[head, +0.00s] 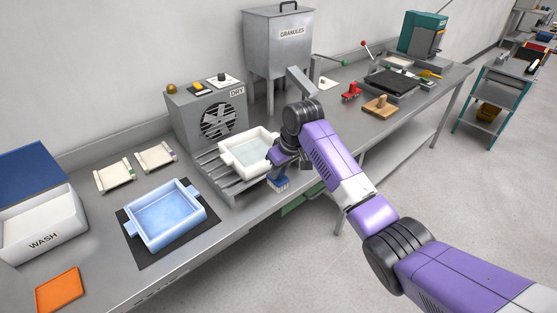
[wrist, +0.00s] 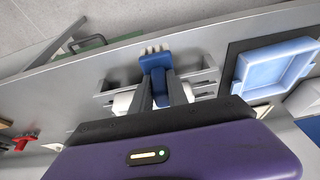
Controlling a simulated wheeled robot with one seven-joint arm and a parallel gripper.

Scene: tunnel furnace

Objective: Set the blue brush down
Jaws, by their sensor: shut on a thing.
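The blue brush (head: 278,184) has a blue body and pale bristles. My gripper (head: 279,168) is shut on it near the bench's front edge, just in front of the white tray on the dryer rack. In the wrist view the blue brush (wrist: 155,62) sits between the two fingers of my gripper (wrist: 160,80), its bristles pointing away from the wrist. I cannot tell whether the bristles touch any surface. My wrist hides part of the brush in the head view.
The white tray (head: 233,157) rests on the slatted rack (head: 208,170) before the dryer (head: 178,120). A blue tray (head: 187,228) on a black mat (head: 128,238), a WASH bin (head: 65,245) and an orange sponge (head: 60,290) are left. The granules hopper (head: 262,60) stands behind.

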